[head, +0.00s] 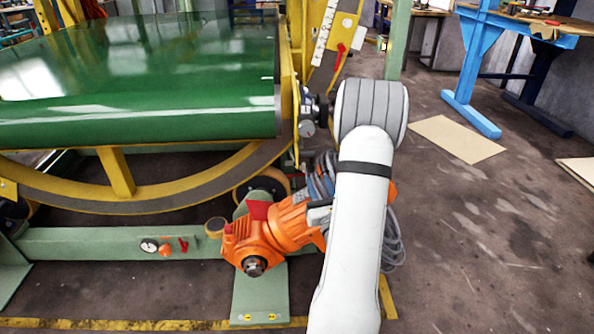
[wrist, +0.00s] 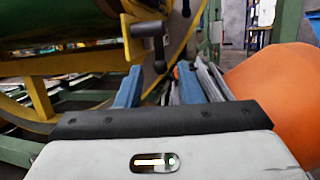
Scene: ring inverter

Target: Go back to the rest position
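My gripper (wrist: 158,72) shows in the wrist view with two blue-grey fingers apart and nothing held between them. Beyond the fingers are a yellow frame and a dark grey lever-like part (wrist: 155,30). The orange body at the right of the wrist view (wrist: 275,85) is close beside the gripper. In the head view my white arm rises from the bottom, right of the orange motor (head: 270,235). I cannot clearly make out the gripper there.
The green drum (head: 140,80) in its yellow ring frame (head: 160,200) fills the left. Grey cables (head: 393,240) hang behind my arm. A blue-legged workbench (head: 480,60) stands back right. A flat beige sheet (head: 455,138) lies on the floor. Floor to the right is largely open.

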